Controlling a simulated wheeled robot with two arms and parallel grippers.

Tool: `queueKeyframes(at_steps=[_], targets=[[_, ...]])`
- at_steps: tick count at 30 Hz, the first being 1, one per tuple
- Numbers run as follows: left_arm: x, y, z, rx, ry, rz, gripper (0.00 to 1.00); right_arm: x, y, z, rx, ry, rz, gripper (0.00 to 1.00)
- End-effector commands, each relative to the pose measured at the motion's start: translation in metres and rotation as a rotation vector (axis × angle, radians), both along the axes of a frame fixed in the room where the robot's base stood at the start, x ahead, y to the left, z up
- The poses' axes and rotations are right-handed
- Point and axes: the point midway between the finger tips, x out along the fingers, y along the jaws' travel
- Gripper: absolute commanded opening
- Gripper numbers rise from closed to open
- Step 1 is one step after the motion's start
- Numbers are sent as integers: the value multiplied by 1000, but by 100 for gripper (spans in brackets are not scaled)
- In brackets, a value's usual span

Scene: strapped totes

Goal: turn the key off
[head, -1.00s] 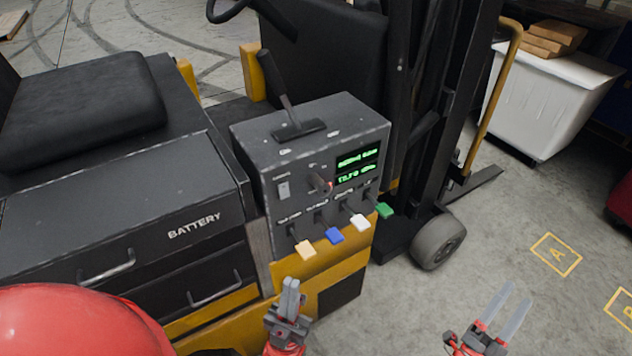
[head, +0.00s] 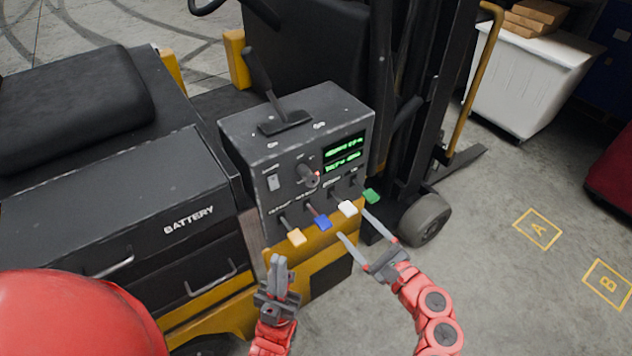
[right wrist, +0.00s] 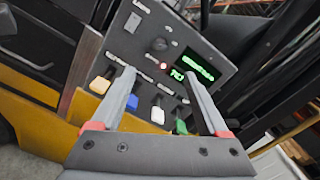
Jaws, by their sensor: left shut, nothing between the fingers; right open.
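The key switch (head: 309,176) is a dark knob on the front of the forklift's grey control box (head: 250,150), left of the green display (head: 344,153). A small red light sits beside it. In the right wrist view the key switch (right wrist: 158,45) shows beyond my fingers. My right gripper (head: 354,224) is open and empty, just in front of and below the box, apart from the key. My left gripper (head: 277,264) is shut and empty, low in front of the box. The key's exact angle is too small to tell.
Orange (head: 296,237), blue (head: 321,221), white (head: 347,208) and green (head: 371,195) levers stick out below the key. A tall black lever (head: 262,80) stands on top.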

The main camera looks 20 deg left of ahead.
Motion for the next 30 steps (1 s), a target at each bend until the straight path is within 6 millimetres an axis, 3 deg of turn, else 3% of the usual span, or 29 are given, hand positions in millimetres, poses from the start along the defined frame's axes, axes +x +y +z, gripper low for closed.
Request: queueKeyframes(at_steps=[15,30], targets=[[0,0,30,0,0,0,0,52,68,1,-5,3,1,78],[0,0,40,0,0,0,0,95,123,-1,-3,0,1,78]])
